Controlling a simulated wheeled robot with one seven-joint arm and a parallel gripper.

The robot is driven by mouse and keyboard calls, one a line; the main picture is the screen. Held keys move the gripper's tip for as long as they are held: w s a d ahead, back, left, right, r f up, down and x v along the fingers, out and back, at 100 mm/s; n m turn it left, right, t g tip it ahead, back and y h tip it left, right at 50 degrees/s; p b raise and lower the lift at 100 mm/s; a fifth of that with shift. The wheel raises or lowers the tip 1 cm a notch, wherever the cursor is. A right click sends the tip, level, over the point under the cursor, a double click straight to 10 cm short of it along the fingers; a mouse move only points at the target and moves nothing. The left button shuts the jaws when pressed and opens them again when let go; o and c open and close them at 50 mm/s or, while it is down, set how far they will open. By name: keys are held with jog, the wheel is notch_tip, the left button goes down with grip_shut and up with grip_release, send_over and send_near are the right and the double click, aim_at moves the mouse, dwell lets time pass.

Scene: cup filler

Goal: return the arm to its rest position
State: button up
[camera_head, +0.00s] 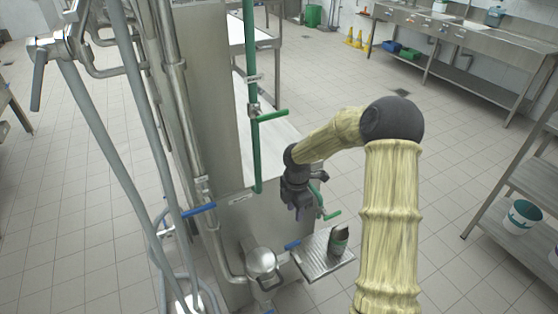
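My arm, in a yellowish sleeve, rises at the right, bends at a dark elbow and reaches left toward the cup filler. My gripper (298,210) hangs downward at its end, close to the filler's metal cabinet. It is above and left of a dark container (339,242), apart from it in the picture. Its fingers are small and dark, and I cannot tell whether they are open or shut. The container stands upright on a ribbed metal tray (312,268). Part of a green-handled tap (331,215) shows just right of my gripper.
A green pipe (252,100) with a green lever (273,116) runs down the cabinet. A round metal vessel (261,262) is left of the tray. Metal pipes stand at the left. Open tiled floor lies behind my arm.

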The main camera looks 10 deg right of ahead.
jog(key=s+r+m+t, duration=0.1)
jog(key=s+r+m, duration=0.5)
jog(key=s+m, duration=0.4)
jog(key=s+r+m+t, duration=0.1)
jog(key=s+r+m, duration=0.5)
jog(key=s+m, duration=0.4)
jog(key=shift+s+a+r+m+t, duration=0.15)
jog(key=shift+s+r+m+t, duration=0.2)
jog(key=shift+m, duration=0.55)
jog(key=shift+o, duration=0.2)
